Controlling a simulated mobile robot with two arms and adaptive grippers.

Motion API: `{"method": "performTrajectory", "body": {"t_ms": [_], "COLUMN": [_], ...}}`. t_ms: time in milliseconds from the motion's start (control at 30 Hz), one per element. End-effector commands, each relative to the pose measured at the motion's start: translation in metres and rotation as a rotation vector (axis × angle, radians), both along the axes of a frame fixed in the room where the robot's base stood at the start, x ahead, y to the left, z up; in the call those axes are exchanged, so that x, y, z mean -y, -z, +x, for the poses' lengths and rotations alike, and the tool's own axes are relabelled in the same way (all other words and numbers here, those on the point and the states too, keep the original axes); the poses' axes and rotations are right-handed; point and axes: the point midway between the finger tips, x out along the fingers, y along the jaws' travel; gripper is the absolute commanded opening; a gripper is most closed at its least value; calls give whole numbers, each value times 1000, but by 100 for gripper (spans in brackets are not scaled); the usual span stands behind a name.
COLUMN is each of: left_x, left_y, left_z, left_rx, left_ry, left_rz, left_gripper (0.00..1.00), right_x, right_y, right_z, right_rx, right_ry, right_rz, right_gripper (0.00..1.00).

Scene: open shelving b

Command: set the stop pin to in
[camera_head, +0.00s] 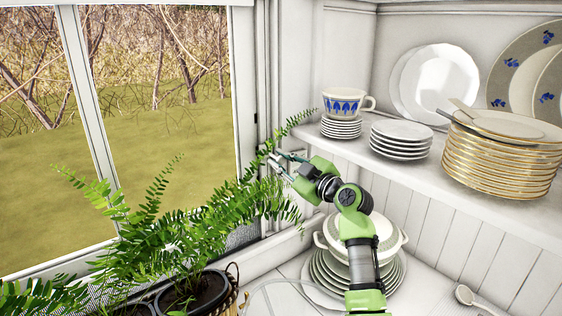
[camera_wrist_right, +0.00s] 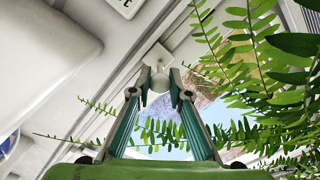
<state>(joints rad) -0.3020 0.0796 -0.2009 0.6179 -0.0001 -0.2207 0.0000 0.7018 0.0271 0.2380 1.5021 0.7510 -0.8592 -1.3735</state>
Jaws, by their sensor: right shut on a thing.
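The stop pin shows in the right wrist view as a small white rounded knob (camera_wrist_right: 159,83) in front of a pale square plate (camera_wrist_right: 157,56) on the window frame. My right gripper (camera_wrist_right: 160,80) has its fingertips on both sides of the knob and is shut on it. In the head view my right gripper (camera_head: 276,162) reaches to the window frame's right side, where fern fronds and the fingers hide the pin. How far the pin sits in cannot be told. My left gripper is not in view.
A potted fern (camera_head: 150,230) spreads fronds beside my right gripper. A shelf (camera_head: 460,185) at the right holds a cup (camera_head: 343,100), stacked small plates (camera_head: 401,135) and gold-rimmed plates (camera_head: 500,165). A white tureen (camera_head: 391,242) on plates stands below, behind my right arm.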

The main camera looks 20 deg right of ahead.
Motion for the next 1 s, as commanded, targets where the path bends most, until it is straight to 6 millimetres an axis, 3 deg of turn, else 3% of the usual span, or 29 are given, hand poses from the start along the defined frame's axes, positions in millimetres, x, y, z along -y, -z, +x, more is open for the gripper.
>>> {"method": "performTrajectory", "body": {"t_ms": [300, 633, 667, 700, 1000], "left_x": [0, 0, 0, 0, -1], "left_y": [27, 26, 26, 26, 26], "left_z": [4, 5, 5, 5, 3], "left_rx": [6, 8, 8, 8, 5], "left_ry": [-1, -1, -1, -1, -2], "left_rz": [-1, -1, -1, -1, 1], "left_gripper": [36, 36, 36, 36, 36], "right_x": [-8, -9, -9, -9, -9], "right_y": [4, 0, 0, 0, 0], "right_z": [21, 24, 24, 24, 24], "right_rx": [0, 0, 1, 1, 0], "right_ry": [-2, 0, 1, 1, 0], "right_rz": [-2, 0, 0, 0, 0], "right_gripper": [0, 0, 25, 36, 36]}}
